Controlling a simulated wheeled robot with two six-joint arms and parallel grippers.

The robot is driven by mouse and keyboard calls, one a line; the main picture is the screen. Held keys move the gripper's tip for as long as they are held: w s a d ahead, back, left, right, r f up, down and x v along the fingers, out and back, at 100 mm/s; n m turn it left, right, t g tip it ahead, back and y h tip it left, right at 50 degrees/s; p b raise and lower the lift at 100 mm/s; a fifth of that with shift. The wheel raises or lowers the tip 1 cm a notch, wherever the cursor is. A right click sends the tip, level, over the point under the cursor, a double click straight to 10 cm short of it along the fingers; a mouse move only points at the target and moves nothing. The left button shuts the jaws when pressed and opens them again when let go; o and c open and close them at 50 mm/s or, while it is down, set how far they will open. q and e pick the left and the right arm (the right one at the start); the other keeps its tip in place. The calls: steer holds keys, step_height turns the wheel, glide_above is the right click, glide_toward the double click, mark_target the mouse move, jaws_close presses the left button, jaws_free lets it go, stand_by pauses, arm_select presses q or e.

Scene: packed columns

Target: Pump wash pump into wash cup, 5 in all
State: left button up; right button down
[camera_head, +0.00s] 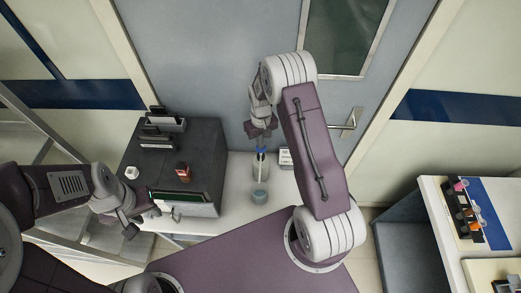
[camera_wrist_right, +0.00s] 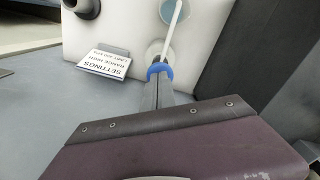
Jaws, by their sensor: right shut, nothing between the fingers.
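The wash pump (camera_head: 261,165) is a pale bottle with a blue top, standing upright on the white table near the door. In the right wrist view its blue collar (camera_wrist_right: 158,70) and long white spout show. The wash cup (camera_head: 260,197), a small blue-grey round cup, stands in front of the pump; in the right wrist view part of it (camera_wrist_right: 180,17) shows below the spout. My right gripper (camera_head: 260,136) is shut and empty, directly above the pump, its fingertips (camera_wrist_right: 160,78) at the blue top. Contact is hard to tell. My left gripper (camera_head: 141,222) looks open and empty, beside the dark cabinet.
A settings card (camera_wrist_right: 105,63) stands beside the pump. A dark cabinet (camera_head: 205,145) at left bears black racks, a white pot (camera_head: 131,173) and a red-brown item (camera_head: 183,173). A side table (camera_head: 438,225) with coloured items is at right. The white table's front is clear.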

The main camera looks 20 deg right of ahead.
steer(key=shift+f+b, duration=0.95)
steer(key=shift+f, duration=0.55)
steer(key=shift+r+p, duration=1.5)
steer(key=shift+r, duration=0.6)
steer(key=shift+f, duration=0.2)
steer(key=shift+f+b, duration=1.45)
steer(key=shift+f, duration=0.45)
steer(key=shift+r+p, duration=1.5)
steer(key=shift+r, duration=0.6)
steer(key=shift+f, duration=0.1)
